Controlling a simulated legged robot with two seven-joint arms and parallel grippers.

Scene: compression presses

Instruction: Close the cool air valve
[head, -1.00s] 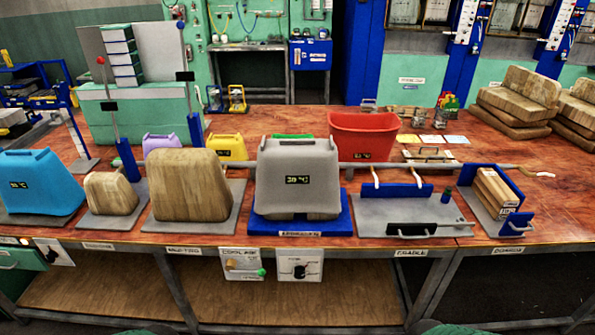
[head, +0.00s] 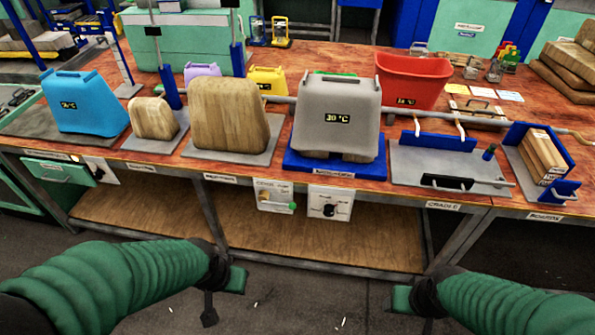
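A white panel (head: 273,195) on the bench's front edge carries a small label, an orange part and a green knob; its label is too blurred to read surely. Right beside it is another white panel with a black knob (head: 330,210). I cannot tell for certain which is the cool air valve. My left gripper (head: 223,294) hangs in front of the bench, below and left of these panels, apart from them. My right gripper (head: 402,299) is low on the right, also apart from them. The fingers of both are too unclear to tell open from shut.
The bench (head: 150,174) holds a grey press marked 30 °C (head: 337,117), a blue container (head: 84,102), wooden forms (head: 230,115), a red bin (head: 411,80) and a grey cradle plate (head: 450,168). A lower wooden shelf (head: 310,235) lies beneath.

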